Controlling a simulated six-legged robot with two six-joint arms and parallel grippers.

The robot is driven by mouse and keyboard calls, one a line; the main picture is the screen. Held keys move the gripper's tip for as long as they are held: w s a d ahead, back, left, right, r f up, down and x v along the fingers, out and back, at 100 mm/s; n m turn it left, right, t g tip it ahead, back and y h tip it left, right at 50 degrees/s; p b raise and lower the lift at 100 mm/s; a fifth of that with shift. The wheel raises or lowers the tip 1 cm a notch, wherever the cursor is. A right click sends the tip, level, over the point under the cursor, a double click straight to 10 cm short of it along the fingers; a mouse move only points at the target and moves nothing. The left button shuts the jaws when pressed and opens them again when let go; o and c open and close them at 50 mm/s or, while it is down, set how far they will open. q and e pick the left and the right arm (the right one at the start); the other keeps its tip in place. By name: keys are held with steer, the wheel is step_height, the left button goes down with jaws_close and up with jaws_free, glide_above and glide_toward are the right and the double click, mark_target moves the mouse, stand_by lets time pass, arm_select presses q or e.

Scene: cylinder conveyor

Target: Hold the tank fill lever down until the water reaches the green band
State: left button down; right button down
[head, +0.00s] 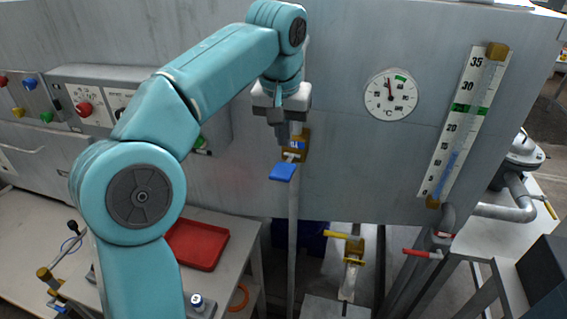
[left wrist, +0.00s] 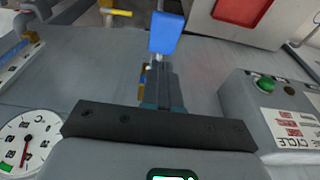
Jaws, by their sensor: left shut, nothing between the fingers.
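The fill lever (head: 283,172) has a blue handle on a brass valve (head: 296,146) on a vertical pipe at the grey tank wall. The handle slopes down and outward. My left gripper (head: 284,140) is shut and empty, pointing down just above the lever. In the left wrist view the blue handle (left wrist: 166,33) shows just beyond the shut fingers (left wrist: 162,80); I cannot tell whether they touch. The level gauge (head: 463,125) at right has a blue water column (head: 447,170) ending below the green band (head: 467,110). My right gripper is not in view.
A round dial (head: 390,95) sits on the tank wall between lever and gauge. Below are a yellow-handled valve (head: 345,236) and a red-handled lever (head: 422,254). A red tray (head: 197,246) lies on a bench at lower left. A button panel (head: 85,100) is at left.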

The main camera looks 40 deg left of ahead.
mark_target(280, 180)
arm_select(q)
steer(key=f, duration=0.5)
steer(key=shift+s+d+f+b, duration=0.15)
steer(key=shift+s+f+b, duration=0.1)
steer(key=shift+b, duration=0.15)
steer(key=shift+s+f+b, duration=0.15)
steer(key=shift+f+b, duration=0.25)
steer(key=shift+b, duration=0.5)
steer(key=f+t+b, duration=0.1)
steer(key=b, duration=0.2)
steer(key=s+f+t+y+b, duration=0.1)
steer(key=b, duration=0.3)
steer(key=d+f+t+y+b, duration=0.1)
steer(key=f+t+b, duration=0.1)
steer(key=b, duration=0.2)
steer(key=shift+s, duration=0.15)
steer(key=shift+f+b, duration=0.35)
steer(key=shift+b, duration=0.2)
steer(key=shift+s+f, duration=0.1)
steer(key=shift+f, duration=0.1)
stand_by(4.2)
